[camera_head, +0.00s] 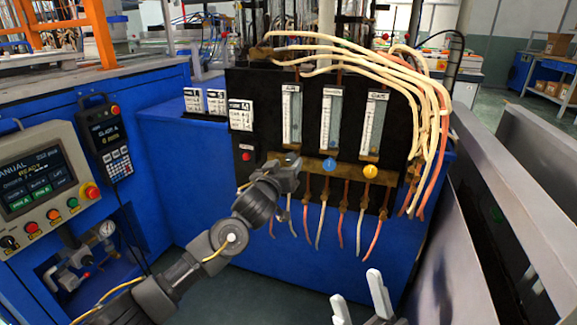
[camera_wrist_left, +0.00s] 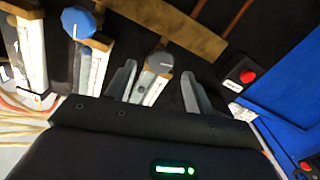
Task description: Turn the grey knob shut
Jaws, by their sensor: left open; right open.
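The grey knob (camera_wrist_left: 160,62) shows in the left wrist view on a brass fitting at the end of a flow meter. It lies between the two spread fingers of my left gripper (camera_wrist_left: 158,70), with a gap on each side. In the head view my left gripper (camera_head: 289,168) is at the leftmost flow meter (camera_head: 292,115) and covers the knob there. Whether the fingers reach around the knob in depth, I cannot tell. My right gripper (camera_head: 360,301) is open and empty at the bottom of the head view, well below the panel.
A blue knob (camera_head: 329,163) and a yellow knob (camera_head: 370,171) sit to the right on the brass bar. Hoses (camera_head: 360,228) hang below. A red button (camera_head: 246,156) is left of my left gripper. A control panel (camera_head: 42,178) stands far left, metal rails (camera_head: 520,190) at right.

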